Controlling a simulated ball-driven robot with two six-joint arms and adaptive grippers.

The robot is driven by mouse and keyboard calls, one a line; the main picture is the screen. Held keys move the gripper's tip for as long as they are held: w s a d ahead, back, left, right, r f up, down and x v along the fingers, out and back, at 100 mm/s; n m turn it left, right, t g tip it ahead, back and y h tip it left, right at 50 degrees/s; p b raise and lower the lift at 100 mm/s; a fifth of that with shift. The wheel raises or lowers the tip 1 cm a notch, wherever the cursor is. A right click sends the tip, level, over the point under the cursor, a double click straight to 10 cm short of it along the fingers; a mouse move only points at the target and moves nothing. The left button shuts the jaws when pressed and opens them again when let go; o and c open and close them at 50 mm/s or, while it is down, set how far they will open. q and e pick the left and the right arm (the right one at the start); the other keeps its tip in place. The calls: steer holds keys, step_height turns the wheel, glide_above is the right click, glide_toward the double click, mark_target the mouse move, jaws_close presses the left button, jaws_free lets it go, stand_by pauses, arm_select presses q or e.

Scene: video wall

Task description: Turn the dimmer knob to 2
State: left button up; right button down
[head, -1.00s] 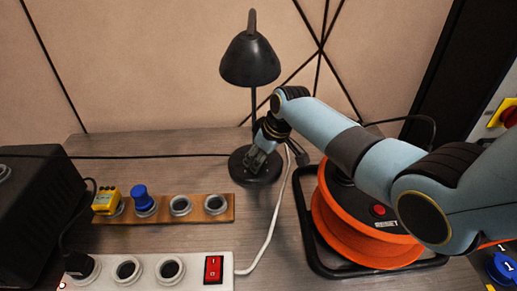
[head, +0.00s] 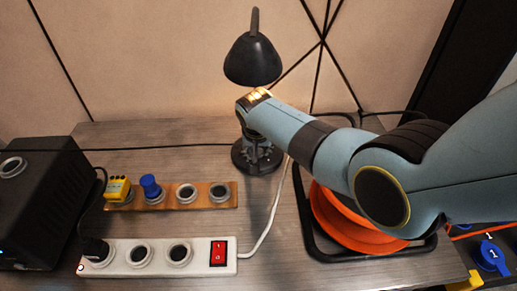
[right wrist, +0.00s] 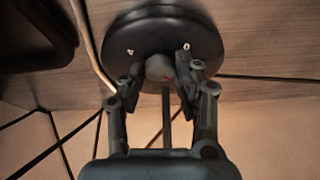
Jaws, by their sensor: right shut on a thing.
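The desk lamp has a black shade (head: 253,62) and a round black base (head: 241,160) on the desk. In the right wrist view, a grey round dimmer knob (right wrist: 159,67) sits on the base (right wrist: 150,28), with a small red mark on its lower right. Two small pale marks lie on the base, left and right of the knob; the left one is too small to read surely. My right gripper (right wrist: 160,72) is shut on the knob, one finger on each side. In the head view, my arm partly hides this gripper (head: 258,152) and the knob. My left gripper is out of view.
A wooden socket strip (head: 220,203) and a white power strip (head: 130,269) with a red switch (head: 218,252) lie left of the lamp. A black box (head: 40,190) stands far left. An orange reel (head: 345,230) in a black frame stands below my right arm.

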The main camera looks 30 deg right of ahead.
steer(key=m+g+h+b, duration=0.1)
steer(key=m+b, duration=0.1)
steer(key=m, duration=0.1)
steer(key=shift+w+a+f+m, duration=0.1)
steer(key=shift+m, duration=0.2)
steer(key=shift+w+a+m+g+h+b, duration=0.1)
steer(key=shift+m+g+h+b, duration=0.45)
steer(key=shift+m+b, duration=1.1)
steer(key=shift+m+g, duration=0.25)
steer(key=shift+m, duration=0.3)
steer(key=c, duration=0.9)
jaws_free()
steer(key=shift+c, duration=0.2)
steer(key=shift+p, duration=0.3)
